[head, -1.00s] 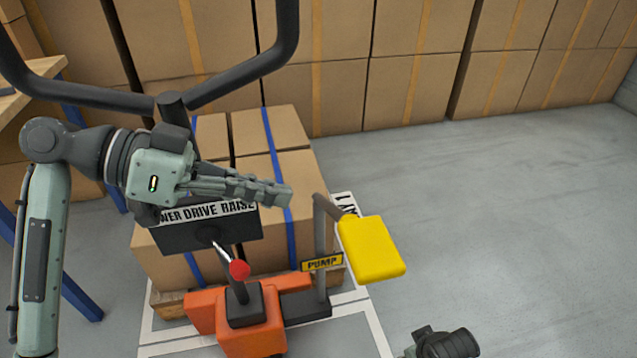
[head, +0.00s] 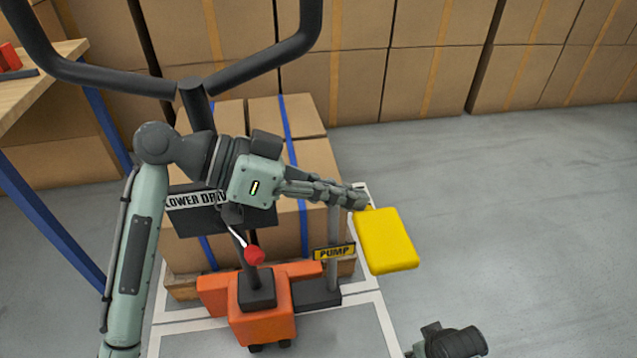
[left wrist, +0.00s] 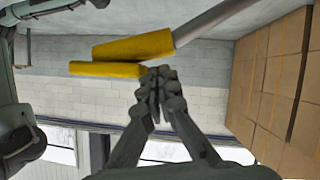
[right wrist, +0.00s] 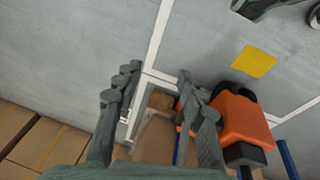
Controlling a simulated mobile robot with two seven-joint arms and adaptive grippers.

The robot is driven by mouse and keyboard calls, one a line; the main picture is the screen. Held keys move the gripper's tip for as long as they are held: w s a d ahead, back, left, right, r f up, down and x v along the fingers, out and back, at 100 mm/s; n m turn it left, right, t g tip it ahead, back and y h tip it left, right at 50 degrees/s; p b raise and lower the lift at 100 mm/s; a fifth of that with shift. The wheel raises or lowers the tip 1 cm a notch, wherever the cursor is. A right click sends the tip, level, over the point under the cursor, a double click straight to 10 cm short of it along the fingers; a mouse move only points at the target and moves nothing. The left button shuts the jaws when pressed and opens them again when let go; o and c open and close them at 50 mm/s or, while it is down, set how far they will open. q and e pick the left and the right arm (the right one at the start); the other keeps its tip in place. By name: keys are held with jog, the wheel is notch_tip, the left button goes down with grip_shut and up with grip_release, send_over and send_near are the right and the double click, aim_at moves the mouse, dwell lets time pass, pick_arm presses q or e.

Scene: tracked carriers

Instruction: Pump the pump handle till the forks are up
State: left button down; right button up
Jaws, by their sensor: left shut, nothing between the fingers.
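The pump handle is a grey lever with a yellow pad (head: 388,241), rising beside the "PUMP" label (head: 334,252). My left gripper (head: 357,198) is shut and empty, its fingertips at the pad's upper left corner in the head view. In the left wrist view the yellow pad (left wrist: 130,46) lies just beyond the shut fingertips (left wrist: 158,80); I cannot tell if they touch. My right gripper (right wrist: 155,78) has its fingers apart with nothing between them; the yellow pad (right wrist: 255,62) is to their right in its view. The forks are hidden under the loaded pallet.
The orange truck body (head: 262,315) carries a red-knobbed lever (head: 254,255) beside a "LOWER DRIVE" plate (head: 195,200). A black tiller bar (head: 100,78) rises behind my left arm. Strapped cartons (head: 315,170) stand behind. The floor at right (head: 520,210) is clear.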

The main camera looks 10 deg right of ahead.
aim_at(358, 221)
pick_arm(q)
jog(key=shift+s+d+f, duration=0.1)
jog(key=shift+d+f, duration=0.2)
jog(key=shift+d, duration=0.3)
pick_arm(e)
jog(key=shift+s+f, duration=0.1)
jog(key=shift+f, duration=0.1)
jog(key=shift+a, duration=0.1)
pick_arm(q)
jog(key=shift+s+f+m+t+b, duration=0.2)
jog(key=shift+s+f+b, duration=0.2)
jog(key=shift+f+b, duration=0.2)
jog(key=shift+s+f+m+t+b, duration=0.1)
jog(key=shift+s+f+t+b, duration=0.1)
jog(key=shift+s+f+b, duration=0.35)
jog(key=shift+f, duration=0.1)
pick_arm(e)
notch_tip(358, 221, up, 5)
jog(key=shift+r, duration=0.1)
